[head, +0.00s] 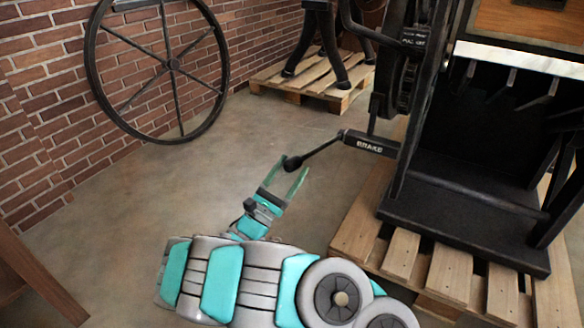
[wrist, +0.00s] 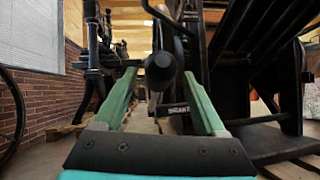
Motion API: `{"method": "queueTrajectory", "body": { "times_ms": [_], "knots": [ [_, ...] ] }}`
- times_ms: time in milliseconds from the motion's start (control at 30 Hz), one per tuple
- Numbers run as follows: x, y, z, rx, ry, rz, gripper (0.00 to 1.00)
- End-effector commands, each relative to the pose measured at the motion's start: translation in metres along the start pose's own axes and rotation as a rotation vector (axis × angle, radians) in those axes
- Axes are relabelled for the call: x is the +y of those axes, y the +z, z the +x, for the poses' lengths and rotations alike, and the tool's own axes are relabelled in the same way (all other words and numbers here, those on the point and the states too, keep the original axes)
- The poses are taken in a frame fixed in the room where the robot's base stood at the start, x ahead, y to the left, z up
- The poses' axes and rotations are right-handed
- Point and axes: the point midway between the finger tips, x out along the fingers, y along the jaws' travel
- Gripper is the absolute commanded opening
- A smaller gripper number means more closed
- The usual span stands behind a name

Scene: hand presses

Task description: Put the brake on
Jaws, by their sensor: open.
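The brake is a black lever (head: 323,149) with a round knob at its left end. It joins a block marked "BRAKE" (head: 370,143) on the side of the black press (head: 467,188). The lever slopes down from the block to the knob. My gripper (head: 285,177) is open, with its two green fingers on either side of the knob in the head view. In the wrist view the knob (wrist: 160,68) shows between the open fingers (wrist: 160,88), near their tips. I cannot tell whether a finger touches it.
The press stands on a wooden pallet (head: 449,273) at the right. A second pallet (head: 318,83) with another machine is at the back. A large spoked wheel (head: 173,64) leans by the brick wall (head: 35,100). The floor (head: 130,205) left of my gripper is clear.

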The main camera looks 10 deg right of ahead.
Motion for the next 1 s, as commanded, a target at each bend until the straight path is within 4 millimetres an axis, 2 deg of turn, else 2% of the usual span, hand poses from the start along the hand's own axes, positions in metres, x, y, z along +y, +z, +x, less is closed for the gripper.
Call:
{"method": "queueTrajectory", "body": {
  "times_ms": [200,400,567,1000],
  "knots": [
    [0.002,0.000,-0.038,0.002,0.006,0.000,0.73],
    [0.001,0.000,-0.062,0.003,0.003,0.000,0.73],
    [0.000,0.000,-0.070,0.001,0.002,-0.001,0.73],
    [0.000,0.000,-0.070,0.001,0.001,0.000,0.73]
  ]
}}
